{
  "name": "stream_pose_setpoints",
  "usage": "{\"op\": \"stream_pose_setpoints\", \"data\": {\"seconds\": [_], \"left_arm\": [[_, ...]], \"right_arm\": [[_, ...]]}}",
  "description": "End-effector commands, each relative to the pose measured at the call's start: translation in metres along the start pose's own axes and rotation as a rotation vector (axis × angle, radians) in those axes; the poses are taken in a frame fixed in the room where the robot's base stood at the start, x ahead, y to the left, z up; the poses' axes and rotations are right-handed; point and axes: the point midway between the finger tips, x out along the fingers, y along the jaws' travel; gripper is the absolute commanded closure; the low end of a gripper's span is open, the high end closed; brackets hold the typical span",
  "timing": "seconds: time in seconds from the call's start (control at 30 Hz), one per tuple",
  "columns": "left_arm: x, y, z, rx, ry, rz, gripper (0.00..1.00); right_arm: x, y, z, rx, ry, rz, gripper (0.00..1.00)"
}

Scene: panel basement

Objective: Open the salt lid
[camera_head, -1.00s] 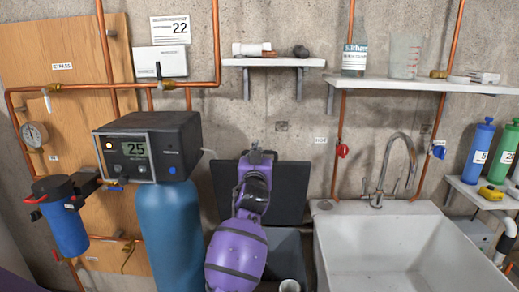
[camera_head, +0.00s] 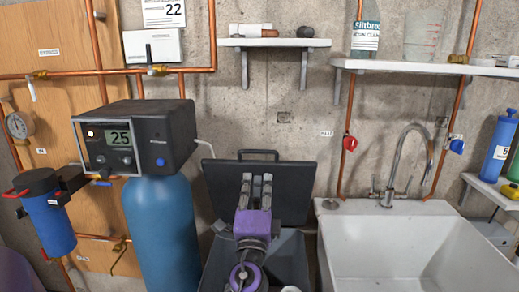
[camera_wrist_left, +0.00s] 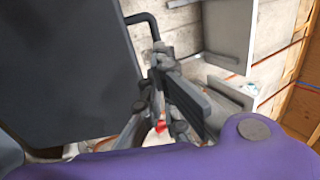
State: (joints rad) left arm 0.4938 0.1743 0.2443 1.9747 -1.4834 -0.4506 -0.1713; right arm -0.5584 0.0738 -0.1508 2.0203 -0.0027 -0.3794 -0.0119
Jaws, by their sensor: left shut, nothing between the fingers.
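The dark salt lid (camera_head: 293,180) stands raised and nearly upright at the back of the grey salt bin (camera_head: 300,265), with its bar handle (camera_head: 258,153) along the top edge. The bin's mouth shows open below it. My left gripper (camera_head: 257,180) points up in front of the lid's middle, its fingers shut and empty; whether it touches the lid I cannot tell. In the left wrist view the lid (camera_wrist_left: 60,75) fills the left side, with the gripper (camera_wrist_left: 160,75) to its right near the handle (camera_wrist_left: 143,22). My right gripper is not in view.
A blue tank (camera_head: 165,235) with a black control head (camera_head: 142,140) stands close left of the bin. A white sink (camera_head: 420,245) with a tap (camera_head: 395,165) stands close right. Wall shelves (camera_head: 273,42) hang above. A pale cup (camera_head: 291,289) shows at the bin's front.

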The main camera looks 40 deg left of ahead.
Motion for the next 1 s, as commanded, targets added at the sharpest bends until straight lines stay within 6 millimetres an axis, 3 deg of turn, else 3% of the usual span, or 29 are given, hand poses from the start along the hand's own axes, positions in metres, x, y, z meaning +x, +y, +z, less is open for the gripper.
{"op": "stream_pose_setpoints", "data": {"seconds": [0.2,0.5,0.7,1.0], "left_arm": [[0.052,-0.006,0.000,-0.003,-0.002,-0.006,1.00],[0.103,-0.004,0.001,-0.004,-0.002,-0.003,1.00],[0.115,-0.001,0.001,-0.004,-0.002,0.000,1.00],[0.116,0.000,0.001,-0.004,-0.001,0.001,1.00]], "right_arm": [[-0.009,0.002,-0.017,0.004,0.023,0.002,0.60],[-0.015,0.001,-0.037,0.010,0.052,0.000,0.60],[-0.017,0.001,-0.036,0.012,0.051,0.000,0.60],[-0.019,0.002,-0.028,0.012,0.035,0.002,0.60]]}}
